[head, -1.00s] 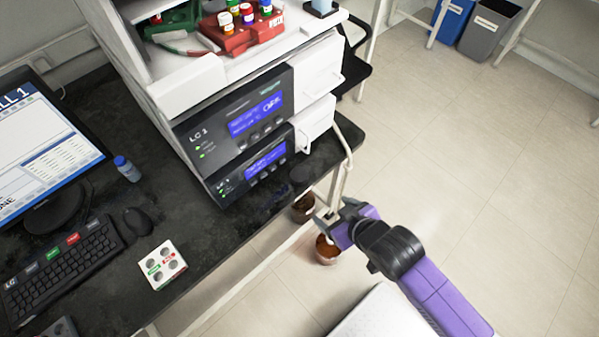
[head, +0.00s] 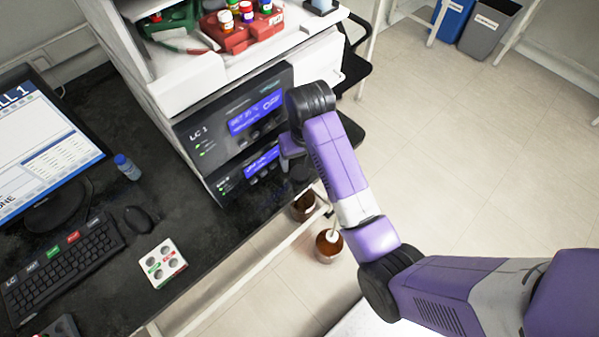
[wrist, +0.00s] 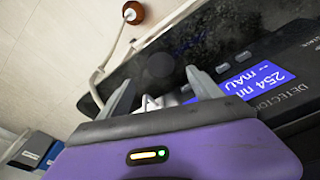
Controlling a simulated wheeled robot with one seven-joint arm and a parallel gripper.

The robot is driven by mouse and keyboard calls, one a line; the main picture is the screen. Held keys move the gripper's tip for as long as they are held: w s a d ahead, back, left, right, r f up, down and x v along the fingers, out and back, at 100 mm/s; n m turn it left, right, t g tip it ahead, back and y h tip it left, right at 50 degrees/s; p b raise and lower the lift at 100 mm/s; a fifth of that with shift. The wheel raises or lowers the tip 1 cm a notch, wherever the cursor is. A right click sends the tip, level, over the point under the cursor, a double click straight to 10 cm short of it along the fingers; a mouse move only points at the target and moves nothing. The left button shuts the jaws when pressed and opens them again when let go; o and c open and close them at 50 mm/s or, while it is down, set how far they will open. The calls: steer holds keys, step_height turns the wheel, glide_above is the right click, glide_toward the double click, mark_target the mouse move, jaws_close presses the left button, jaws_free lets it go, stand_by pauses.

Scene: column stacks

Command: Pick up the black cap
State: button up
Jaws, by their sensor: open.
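The black cap (wrist: 157,66) is a dark, round, low shape on the black bench top in the wrist view. It is hard to make out against the bench. It lies just beyond the tips of my open gripper (wrist: 159,80), roughly midway between the two fingers, and looks apart from them. A small pale thing shows between the fingers, nearer the palm. In the head view my arm reaches over the bench corner in front of the instruments, and the cap and the fingertips are hidden or too dark to tell.
The LC 1 instrument stack (head: 232,135) with blue screens stands close to my gripper; the detector panel (wrist: 262,85) is right of the fingers in the wrist view. Brown bottles (head: 328,246) stand below the bench edge. A white vial block (head: 162,263) sits on the bench.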

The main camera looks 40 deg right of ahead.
mark_target(300, 173)
steer(key=f, duration=0.5)
steer(key=f+p, duration=0.1)
steer(key=f, duration=0.1)
steer(key=shift+w+f, duration=0.15)
steer(key=shift+w, duration=0.1)
steer(key=c, duration=1.4)
